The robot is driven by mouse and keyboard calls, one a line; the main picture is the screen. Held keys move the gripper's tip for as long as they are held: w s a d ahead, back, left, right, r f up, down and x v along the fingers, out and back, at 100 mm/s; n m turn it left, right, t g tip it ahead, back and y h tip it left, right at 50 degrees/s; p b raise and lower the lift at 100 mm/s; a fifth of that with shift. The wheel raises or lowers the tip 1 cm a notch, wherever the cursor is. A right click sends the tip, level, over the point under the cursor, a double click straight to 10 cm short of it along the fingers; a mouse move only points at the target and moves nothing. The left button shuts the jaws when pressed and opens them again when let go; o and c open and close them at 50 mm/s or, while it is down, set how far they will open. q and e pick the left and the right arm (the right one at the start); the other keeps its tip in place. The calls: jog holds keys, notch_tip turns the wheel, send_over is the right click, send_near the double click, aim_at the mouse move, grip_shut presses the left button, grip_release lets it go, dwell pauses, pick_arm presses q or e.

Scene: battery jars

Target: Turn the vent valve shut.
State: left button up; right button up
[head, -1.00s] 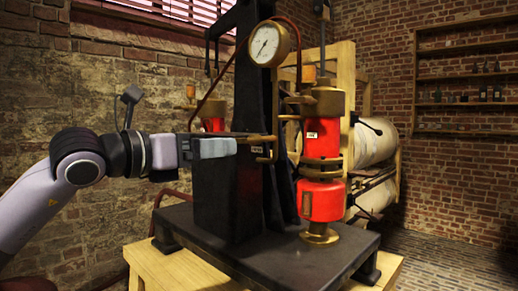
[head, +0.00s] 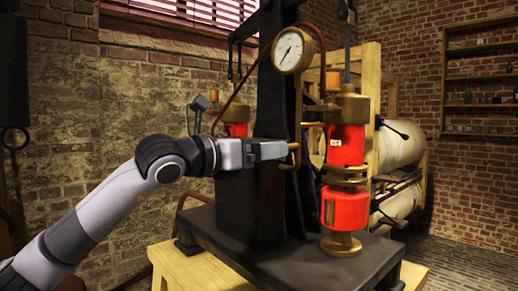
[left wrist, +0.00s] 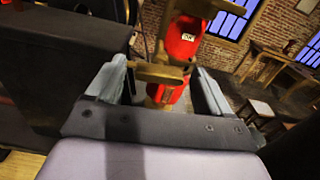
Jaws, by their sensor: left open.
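The vent valve seems to be the brass bent handle (head: 293,156) on the dark upright of the press-like apparatus, left of the red cylinders. My left gripper (head: 284,150) is beside it, pointing right, and its fingers cover part of the valve. In the left wrist view, my left gripper (left wrist: 160,68) is open, with one finger on each side of a brass bar (left wrist: 158,73) that looks like the valve's handle. I see no clear contact. My right gripper is in neither view.
A red cylinder (head: 346,145) with a white label stands above a second red cylinder (head: 345,208) close to the right. A round gauge (head: 293,50) hangs above. The black base (head: 290,265) rests on a wooden stand (head: 180,268). Large pale rolls (head: 400,145) are behind.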

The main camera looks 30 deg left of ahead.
pick_arm(q)
jog(key=c, duration=1)
jog(key=shift+m+b, duration=0.5)
jog(key=shift+c, duration=0.2)
jog(key=o, duration=1)
jog(key=shift+o, duration=0.2)
